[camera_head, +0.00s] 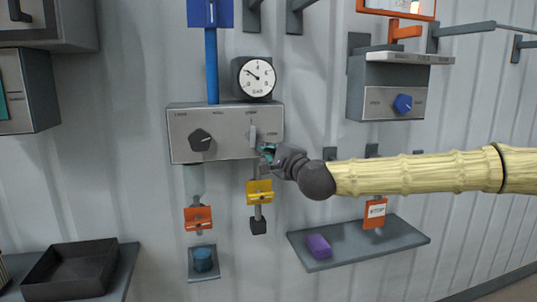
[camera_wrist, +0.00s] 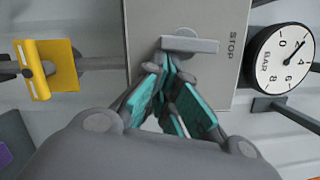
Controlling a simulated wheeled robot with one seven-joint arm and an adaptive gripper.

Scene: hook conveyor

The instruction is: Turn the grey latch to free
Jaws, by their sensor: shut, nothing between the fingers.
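The grey latch (camera_head: 253,135) is a small bar on the right part of the grey control panel (camera_head: 225,116). It stands upright in the head view, with a label above it. In the wrist view the latch (camera_wrist: 192,45) lies crosswise, its right end towards the word STOP. My gripper (camera_head: 267,152) is just below and right of the latch. In the wrist view my gripper (camera_wrist: 169,63) has its teal fingers drawn together at the tips, empty, close to the latch's left end. I cannot tell whether they touch it.
A dark knob (camera_head: 200,139) sits on the panel's left, and a pressure gauge (camera_head: 254,77) on top. A yellow clip (camera_head: 260,192) hangs below my gripper. An orange clip (camera_head: 198,218) hangs left. A shelf (camera_head: 392,234) holds a purple block (camera_head: 319,246). A black tray (camera_head: 72,270) is lower left.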

